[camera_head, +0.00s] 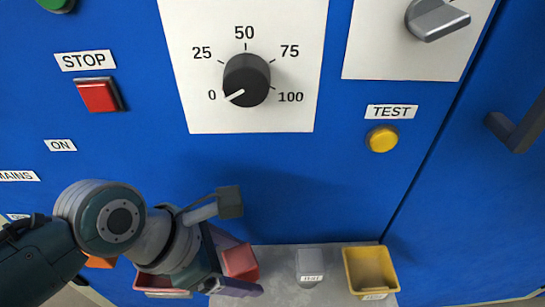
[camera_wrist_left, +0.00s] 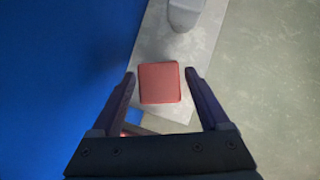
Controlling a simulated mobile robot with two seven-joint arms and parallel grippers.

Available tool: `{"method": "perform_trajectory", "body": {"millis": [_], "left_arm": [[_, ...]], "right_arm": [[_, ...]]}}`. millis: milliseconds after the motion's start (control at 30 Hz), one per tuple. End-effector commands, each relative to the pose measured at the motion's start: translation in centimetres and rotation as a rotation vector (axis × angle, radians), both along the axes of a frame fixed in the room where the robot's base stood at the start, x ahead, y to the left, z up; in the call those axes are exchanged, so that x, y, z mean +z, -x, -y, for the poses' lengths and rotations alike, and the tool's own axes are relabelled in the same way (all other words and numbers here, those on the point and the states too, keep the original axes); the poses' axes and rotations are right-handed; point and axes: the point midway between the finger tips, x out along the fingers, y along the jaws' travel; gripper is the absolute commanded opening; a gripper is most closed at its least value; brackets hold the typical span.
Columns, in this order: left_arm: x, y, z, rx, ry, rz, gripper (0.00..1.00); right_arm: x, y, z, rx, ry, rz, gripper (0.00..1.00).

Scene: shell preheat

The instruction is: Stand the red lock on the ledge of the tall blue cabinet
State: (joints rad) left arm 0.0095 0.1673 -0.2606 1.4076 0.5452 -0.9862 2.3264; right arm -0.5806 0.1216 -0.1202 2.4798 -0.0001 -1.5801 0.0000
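The red lock (camera_head: 240,262) is a small red block at the grey ledge (camera_head: 280,258), low on the tall blue cabinet (camera_head: 290,190). My left gripper (camera_head: 228,270) is at the lock. In the left wrist view the lock (camera_wrist_left: 160,83) shows between the fingertips of the gripper (camera_wrist_left: 160,74), over the pale ledge (camera_wrist_left: 150,48). The gripper is open, with a narrow gap on each side of the lock. In the head view the gripper hides part of the lock, and I cannot tell whether the lock touches the ledge. My right gripper is not in view.
A grey block (camera_head: 310,262) with a label and a yellow bin (camera_head: 370,268) are to the right on the ledge. A red bin (camera_head: 165,293) is partly behind my left arm. Above are a dial (camera_head: 247,80), a red STOP button (camera_head: 98,96) and a yellow TEST button (camera_head: 382,139).

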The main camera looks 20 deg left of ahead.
Motion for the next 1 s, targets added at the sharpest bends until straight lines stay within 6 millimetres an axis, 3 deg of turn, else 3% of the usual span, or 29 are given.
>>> {"method": "perform_trajectory", "body": {"millis": [333,733,1000], "left_arm": [[0.7,0.1,-0.1,0.0,-0.001,-0.001,0.82],[8.2,2.7,-3.3,0.001,0.0,0.0,0.82],[10.7,3.8,-4.5,-0.012,-0.005,0.003,0.82]], "right_arm": [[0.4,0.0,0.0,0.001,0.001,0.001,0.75],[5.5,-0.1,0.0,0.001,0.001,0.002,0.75],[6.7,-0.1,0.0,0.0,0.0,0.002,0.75]]}}
